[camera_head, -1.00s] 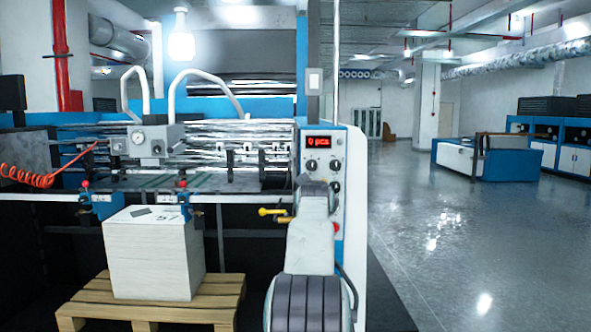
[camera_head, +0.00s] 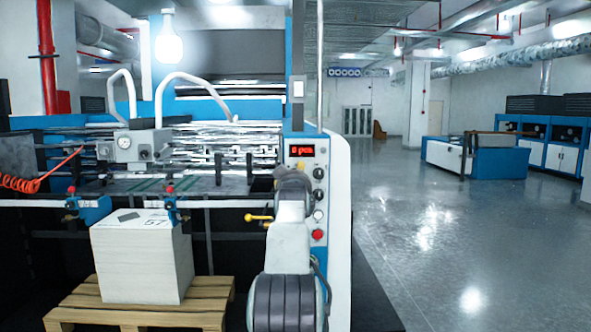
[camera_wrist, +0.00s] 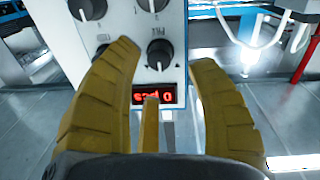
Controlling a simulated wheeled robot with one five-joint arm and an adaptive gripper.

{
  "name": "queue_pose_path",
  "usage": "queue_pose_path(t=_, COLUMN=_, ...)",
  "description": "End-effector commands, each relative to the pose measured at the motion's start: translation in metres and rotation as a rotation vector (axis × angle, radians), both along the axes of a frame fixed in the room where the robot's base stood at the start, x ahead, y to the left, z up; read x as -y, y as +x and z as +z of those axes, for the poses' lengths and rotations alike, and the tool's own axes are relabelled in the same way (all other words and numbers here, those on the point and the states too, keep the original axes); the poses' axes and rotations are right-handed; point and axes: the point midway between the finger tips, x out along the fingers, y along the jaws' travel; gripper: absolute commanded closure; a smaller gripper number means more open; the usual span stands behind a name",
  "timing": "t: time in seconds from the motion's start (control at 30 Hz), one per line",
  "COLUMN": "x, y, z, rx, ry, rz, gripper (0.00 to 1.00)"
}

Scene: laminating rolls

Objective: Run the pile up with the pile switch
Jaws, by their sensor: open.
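The pile is a tall white paper stack (camera_head: 137,265) on a wooden pallet (camera_head: 140,312) under the machine's feed table. The control panel (camera_head: 305,225) carries a red display (camera_head: 302,150), dark knobs and a red button (camera_head: 318,234). In the wrist view the panel appears upside down, with several black knobs and the display (camera_wrist: 154,95). My gripper (camera_wrist: 165,55) is open, its two yellow fingers reaching over the panel on either side of one knob (camera_wrist: 159,53). No contact can be made out.
A yellow-handled lever (camera_head: 258,217) sticks out left of my arm. A red coiled hose (camera_head: 20,184) hangs at the left. Open shiny floor (camera_head: 430,240) lies right of the machine, with a blue-and-white table (camera_head: 480,158) farther back.

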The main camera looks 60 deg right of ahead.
Motion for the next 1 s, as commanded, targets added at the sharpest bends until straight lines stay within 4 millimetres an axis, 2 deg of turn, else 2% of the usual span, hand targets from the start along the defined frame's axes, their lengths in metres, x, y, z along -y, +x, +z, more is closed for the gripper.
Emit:
queue_pose_path(t=0.2, x=0.018, y=0.010, z=0.003, rx=0.000, ry=0.001, rz=0.000, gripper=0.48)
queue_pose_path(t=0.43, x=0.029, y=0.016, z=0.001, rx=-0.001, ry=0.001, rz=0.001, gripper=0.48)
queue_pose_path(t=0.93, x=0.033, y=0.018, z=-0.001, rx=0.000, ry=0.000, rz=0.001, gripper=0.47)
queue_pose_path(t=1.0, x=0.033, y=0.018, z=-0.001, rx=0.000, ry=0.000, rz=0.001, gripper=0.53)
